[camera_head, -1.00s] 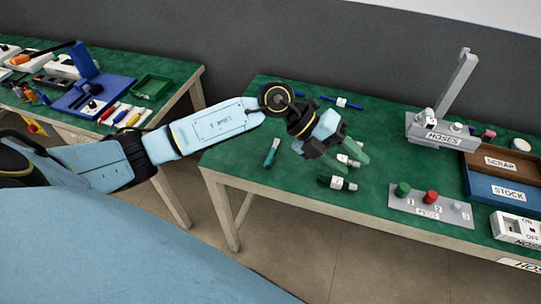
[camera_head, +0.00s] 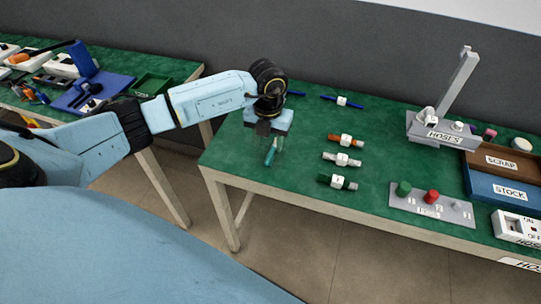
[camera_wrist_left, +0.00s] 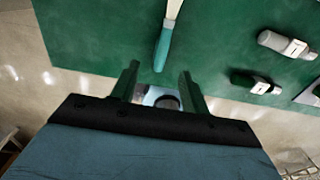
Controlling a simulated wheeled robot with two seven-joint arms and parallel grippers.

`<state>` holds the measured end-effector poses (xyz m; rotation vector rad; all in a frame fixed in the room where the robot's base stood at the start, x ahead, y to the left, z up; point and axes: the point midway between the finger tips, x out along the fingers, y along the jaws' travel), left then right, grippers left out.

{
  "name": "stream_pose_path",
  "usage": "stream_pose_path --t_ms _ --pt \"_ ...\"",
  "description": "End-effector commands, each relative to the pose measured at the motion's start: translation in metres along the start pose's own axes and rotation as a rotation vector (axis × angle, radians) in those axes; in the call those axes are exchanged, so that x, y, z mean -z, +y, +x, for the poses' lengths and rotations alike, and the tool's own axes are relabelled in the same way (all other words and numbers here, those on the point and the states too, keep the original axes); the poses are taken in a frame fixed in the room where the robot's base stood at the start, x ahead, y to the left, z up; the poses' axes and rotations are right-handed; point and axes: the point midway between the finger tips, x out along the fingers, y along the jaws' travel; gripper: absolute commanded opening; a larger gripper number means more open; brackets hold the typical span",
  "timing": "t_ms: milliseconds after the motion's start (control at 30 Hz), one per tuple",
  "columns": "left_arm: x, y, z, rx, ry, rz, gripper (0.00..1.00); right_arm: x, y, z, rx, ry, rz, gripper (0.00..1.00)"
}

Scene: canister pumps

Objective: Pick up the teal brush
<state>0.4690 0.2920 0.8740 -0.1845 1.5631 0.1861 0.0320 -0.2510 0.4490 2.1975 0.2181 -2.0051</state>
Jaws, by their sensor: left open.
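The teal brush (camera_head: 270,152) lies on the green table top near its front left edge. In the left wrist view the brush (camera_wrist_left: 163,48) shows its teal handle end toward my gripper and a pale part at the far end. My left gripper (camera_head: 271,146) is above the brush in the head view, hiding part of it. In the left wrist view my left gripper (camera_wrist_left: 160,82) is open, its two green fingers spread apart, with the handle end ahead and between their lines. Nothing shows between the fingers. My right gripper is not in view.
Several fittings with white tags, such as the orange one (camera_head: 345,140) and the dark green one (camera_head: 338,181), lie right of the brush. A peg plate (camera_head: 432,208), a HOSES stand (camera_head: 437,130) and a STOCK tray (camera_head: 480,203) stand further right.

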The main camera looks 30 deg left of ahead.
Motion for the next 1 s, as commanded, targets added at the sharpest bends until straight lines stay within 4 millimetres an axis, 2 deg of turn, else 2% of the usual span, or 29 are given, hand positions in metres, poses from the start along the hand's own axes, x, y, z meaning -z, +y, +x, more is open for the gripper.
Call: stream_pose_path --t_ms 167,433,733,1000 --pt "0.000 0.000 0.014 0.000 0.002 -0.001 0.45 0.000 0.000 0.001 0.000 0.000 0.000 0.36" --pt "-0.001 -0.001 0.052 0.001 0.001 -0.001 0.45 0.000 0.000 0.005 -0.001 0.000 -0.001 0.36" --pt "-0.001 -0.001 0.056 0.001 0.000 0.001 0.45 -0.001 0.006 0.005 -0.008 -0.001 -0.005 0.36" --pt "-0.001 -0.001 0.056 0.001 0.000 0.000 0.10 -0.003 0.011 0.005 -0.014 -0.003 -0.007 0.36"
